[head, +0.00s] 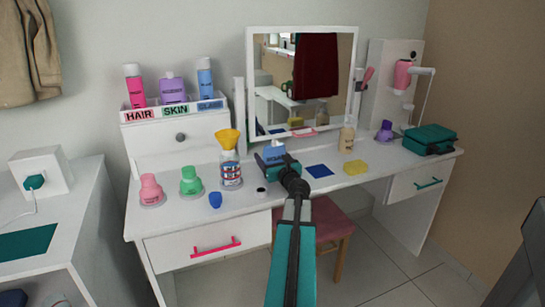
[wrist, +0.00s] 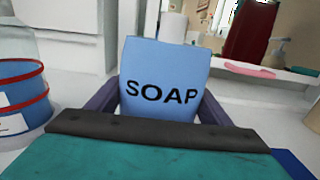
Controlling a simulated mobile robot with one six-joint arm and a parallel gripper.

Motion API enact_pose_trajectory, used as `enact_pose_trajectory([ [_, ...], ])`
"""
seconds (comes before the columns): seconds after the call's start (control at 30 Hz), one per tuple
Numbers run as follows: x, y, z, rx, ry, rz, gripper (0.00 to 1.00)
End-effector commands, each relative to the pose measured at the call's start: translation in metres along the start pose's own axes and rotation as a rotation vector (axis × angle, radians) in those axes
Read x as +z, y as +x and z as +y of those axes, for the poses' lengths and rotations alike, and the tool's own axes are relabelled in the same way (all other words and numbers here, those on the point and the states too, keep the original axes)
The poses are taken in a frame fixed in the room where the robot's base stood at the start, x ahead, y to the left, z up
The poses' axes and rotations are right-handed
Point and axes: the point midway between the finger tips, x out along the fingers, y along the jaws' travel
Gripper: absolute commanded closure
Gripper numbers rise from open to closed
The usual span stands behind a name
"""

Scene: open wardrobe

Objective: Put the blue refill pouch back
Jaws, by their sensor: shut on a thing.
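The blue refill pouch (head: 274,153), marked SOAP, is upright between the fingers of my gripper (head: 277,163) over the middle of the dressing table. In the wrist view the pouch (wrist: 163,82) faces me, with a dark finger of my gripper (wrist: 160,108) against each side. Its lower part is hidden behind my gripper's body. A flat dark-blue square (head: 319,170) lies bare on the tabletop to the right of the pouch. A clear bottle with blue and red bands (head: 231,176) stands to the left, with a yellow funnel (head: 228,139) on top.
A blue cap (head: 215,200) and a small black-and-white piece (head: 261,191) lie near the front edge. A yellow sponge (head: 355,167) and a beige bottle (head: 346,139) stand right of the blue square. The mirror (head: 302,84) rises behind. Pink (head: 150,190) and green (head: 190,181) bottles stand left.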

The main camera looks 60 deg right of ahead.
Motion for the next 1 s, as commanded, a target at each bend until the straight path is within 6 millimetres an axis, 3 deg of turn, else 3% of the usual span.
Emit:
enact_pose_trajectory([
  [0.07, -0.003, 0.0, 0.0, 0.0, 0.0, 0.0, 0.59],
  [0.1, -0.002, 0.0, 0.0, 0.0, 0.0, 0.0, 0.23],
  [0.2, -0.002, 0.0, 0.0, 0.0, 0.0, 0.0, 0.08],
  [0.67, 0.002, 0.0, 0.0, 0.0, 0.0, 0.0, 0.08],
  [1.0, 0.001, -0.027, 0.0, -0.002, 0.0, 0.0, 0.08],
])
